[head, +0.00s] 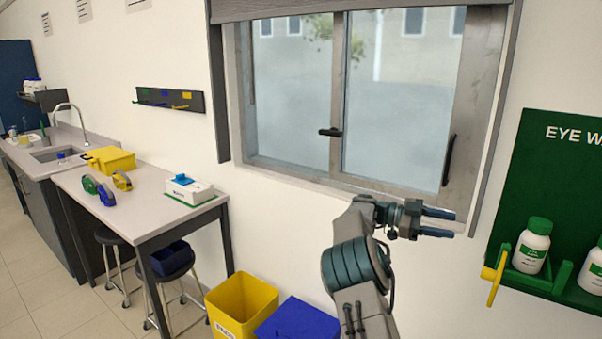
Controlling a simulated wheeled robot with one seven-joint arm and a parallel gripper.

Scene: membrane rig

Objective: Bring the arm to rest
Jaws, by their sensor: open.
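My arm rises from the bottom of the head view, bent at a dark teal ringed joint in front of the wall below the window. My gripper (440,222) is at the arm's end, pointing right, with its two dark blue fingers apart and nothing between them. It shows in front of the lower right part of the window frame, left of the green eye wash board (560,180). Whether it touches the frame cannot be told from this view.
A window (400,90) with black handles is behind the arm. White bottles (532,246) stand on the green shelf at right. A yellow bin (243,300) and a blue bin (298,322) stand low left of the arm. A grey table (150,215) with stools is farther left.

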